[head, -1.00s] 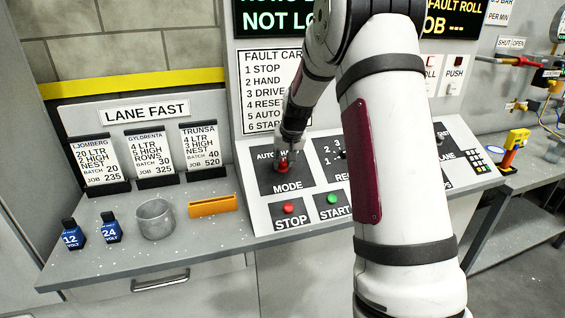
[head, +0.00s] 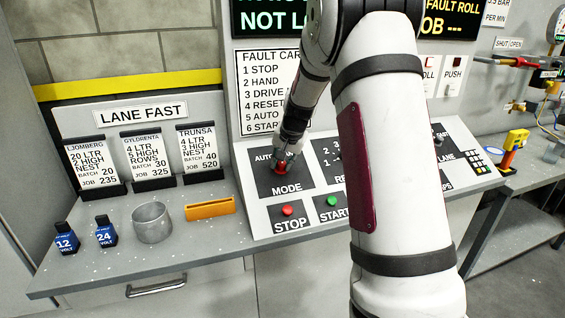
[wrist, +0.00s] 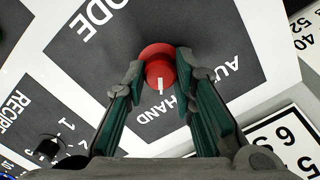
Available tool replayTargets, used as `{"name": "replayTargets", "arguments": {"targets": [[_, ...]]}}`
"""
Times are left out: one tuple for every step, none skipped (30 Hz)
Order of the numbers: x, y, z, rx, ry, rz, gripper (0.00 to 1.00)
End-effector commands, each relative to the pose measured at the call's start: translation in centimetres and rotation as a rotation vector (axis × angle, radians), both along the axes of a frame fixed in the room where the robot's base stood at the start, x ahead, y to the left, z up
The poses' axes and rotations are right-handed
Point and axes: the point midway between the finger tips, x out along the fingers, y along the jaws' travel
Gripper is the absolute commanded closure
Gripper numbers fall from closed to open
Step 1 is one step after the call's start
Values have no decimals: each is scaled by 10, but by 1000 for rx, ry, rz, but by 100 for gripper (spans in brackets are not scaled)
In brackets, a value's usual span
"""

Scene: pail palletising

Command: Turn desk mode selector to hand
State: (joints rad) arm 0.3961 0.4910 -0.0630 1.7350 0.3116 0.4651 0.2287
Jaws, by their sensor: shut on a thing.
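The mode selector is a red round knob (wrist: 158,66) with a white pointer line, on a dark panel marked MODE. In the wrist view the pointer line points down the picture, toward the word HAND (wrist: 156,117); the word AUTO (wrist: 222,80) is up to the right. My gripper (wrist: 157,75) is shut on the knob, one finger on each side. In the head view my gripper (head: 284,160) comes down onto the knob (head: 281,168) above the MODE label and partly covers the AUTO/HAND labels.
A grey cup (head: 152,223), an orange holder (head: 210,208) and two blue battery-like blocks (head: 106,232) stand on the desk to the left. My arm hides part of the console.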

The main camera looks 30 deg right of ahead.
Motion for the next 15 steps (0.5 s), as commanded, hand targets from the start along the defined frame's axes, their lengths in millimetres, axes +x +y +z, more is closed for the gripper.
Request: {"name": "replayTargets", "arguments": {"targets": [[0,1,0,1,0,1,100],[0,1,0,2,0,1,100],[0,1,0,2,0,1,100],[0,1,0,2,0,1,100],[0,1,0,2,0,1,100],[0,1,0,2,0,1,100],[0,1,0,2,0,1,69],[0,1,0,2,0,1,62],[0,1,0,1,1,1,55],[0,1,0,1,1,1,55],[0,1,0,0,1,1,55],[0,1,0,0,1,1,55],[0,1,0,0,1,1,55],[0,1,0,0,1,1,55],[0,0,0,0,1,1,55]]}}
